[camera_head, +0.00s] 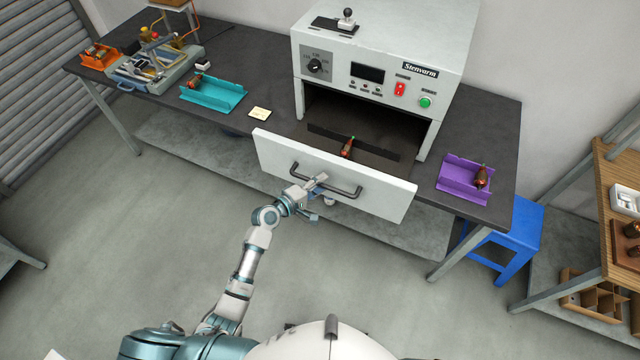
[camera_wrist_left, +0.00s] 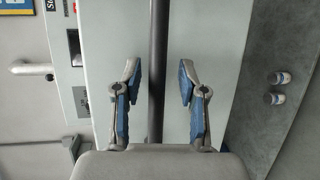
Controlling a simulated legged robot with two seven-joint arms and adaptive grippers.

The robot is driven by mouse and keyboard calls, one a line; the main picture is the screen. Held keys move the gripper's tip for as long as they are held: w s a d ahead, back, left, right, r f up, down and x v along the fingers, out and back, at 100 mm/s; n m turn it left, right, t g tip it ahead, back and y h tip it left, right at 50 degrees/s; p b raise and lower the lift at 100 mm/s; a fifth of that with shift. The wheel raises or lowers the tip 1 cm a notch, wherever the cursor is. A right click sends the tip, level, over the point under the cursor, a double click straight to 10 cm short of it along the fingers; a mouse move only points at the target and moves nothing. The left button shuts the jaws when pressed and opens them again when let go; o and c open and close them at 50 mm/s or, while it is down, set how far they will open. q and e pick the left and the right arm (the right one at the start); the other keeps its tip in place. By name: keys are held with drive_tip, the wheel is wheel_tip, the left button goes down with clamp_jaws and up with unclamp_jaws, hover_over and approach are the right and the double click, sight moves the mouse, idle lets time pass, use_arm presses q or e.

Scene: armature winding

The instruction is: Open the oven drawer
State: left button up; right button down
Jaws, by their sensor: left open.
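The white oven (camera_head: 384,52) stands on the dark workbench, with a black dial, a small display and coloured buttons on its front. Its drawer (camera_head: 385,198) is pulled out, and its inside shows with an armature (camera_head: 347,147) lying in it. A dark bar handle (camera_head: 340,189) runs across the drawer front. My left gripper (camera_head: 318,188) is at the left half of the handle. In the left wrist view the open fingers (camera_wrist_left: 158,95) stand on both sides of the handle bar (camera_wrist_left: 157,70), with gaps between. My right gripper is not in view.
A purple tray (camera_head: 452,184) with an armature sits right of the oven. A teal tray (camera_head: 226,97) and a winding device (camera_head: 155,68) stand to the left. A blue stool (camera_head: 522,236) is under the bench's right end. The floor before the bench is clear.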

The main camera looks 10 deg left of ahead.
use_arm(q)
drive_tip(key=shift+s+a+r, duration=0.1)
drive_tip(key=shift+s+a, duration=0.2)
drive_tip(key=shift+s, duration=0.05)
drive_tip(key=v, duration=1.1)
drive_tip(key=shift+a, duration=0.15)
